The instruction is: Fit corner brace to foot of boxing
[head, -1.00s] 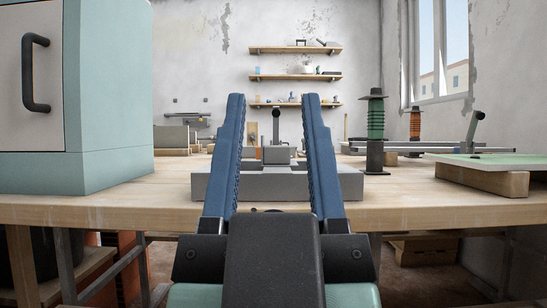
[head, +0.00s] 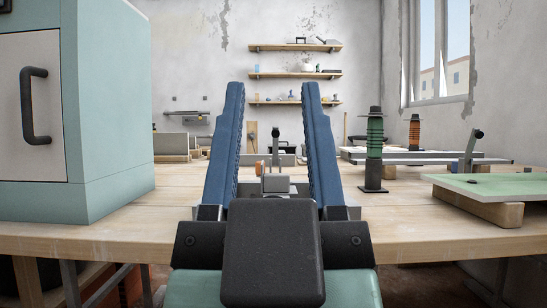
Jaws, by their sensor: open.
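My gripper (head: 272,90) is open, with its two blue ribbed fingers pointing forward over the workbench and nothing between their tips. I cannot tell which piece is the corner brace. Grey upright panels (head: 172,147) at the back left may be the boxing, but I cannot be sure.
A pale green cabinet (head: 110,120) stands at the left of the wooden bench (head: 400,235). On the right are a green-ribbed post (head: 375,140), an orange-ribbed post (head: 414,132) and a green board (head: 495,186) on a wooden block. Bench surface between cabinet and fingers is clear.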

